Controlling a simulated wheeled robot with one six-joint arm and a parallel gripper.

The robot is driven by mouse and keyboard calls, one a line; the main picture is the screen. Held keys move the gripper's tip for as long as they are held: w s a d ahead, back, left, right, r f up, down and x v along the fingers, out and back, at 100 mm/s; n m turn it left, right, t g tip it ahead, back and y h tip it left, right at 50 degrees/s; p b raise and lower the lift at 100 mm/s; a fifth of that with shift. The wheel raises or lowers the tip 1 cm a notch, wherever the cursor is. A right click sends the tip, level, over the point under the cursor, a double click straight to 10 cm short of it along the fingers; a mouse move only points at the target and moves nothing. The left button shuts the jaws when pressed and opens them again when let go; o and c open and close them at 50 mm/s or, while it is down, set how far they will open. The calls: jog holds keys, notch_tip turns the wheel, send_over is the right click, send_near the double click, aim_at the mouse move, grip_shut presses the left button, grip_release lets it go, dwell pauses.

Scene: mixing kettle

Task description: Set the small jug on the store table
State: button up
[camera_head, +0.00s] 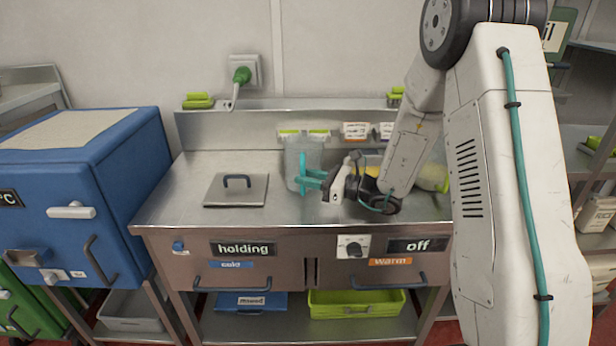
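A clear, see-through vessel (313,151) with lime-green pieces at its rim stands upright at the back of the steel counter (240,220); it may be the small jug, but I cannot be sure. No table marked as the store table can be made out.
A square steel lid (237,190) with a dark handle lies left of the vessel. A blue cabinet (130,190) stands at the left. A pale lime-green container (434,178) sits partly behind my arm. Shelves (590,130) stand at the right. The counter's front left is clear.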

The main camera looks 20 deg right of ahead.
dwell(0.3)
jog(key=v, duration=1.2)
jog(key=s+a+r+n+g+h, duration=0.1)
jog(key=s+a+r+n+g, duration=0.45)
jog(key=s+a+n, duration=0.2)
jog(key=s+a+r+n+g+h, duration=0.1)
jog(key=s+a+r+n+g, duration=0.3)
jog(key=s+a+n+g, duration=0.4)
jog(key=s+d+r+n+t+h, duration=0.1)
jog(key=s+d+n+h, duration=0.3)
jog(key=s+n+h, duration=0.1)
jog(key=s+d+r+n+t+h, duration=0.2)
jog(key=s+d+n+h, duration=0.3)
jog(key=s, duration=0.5)
jog(key=shift+h, duration=1)
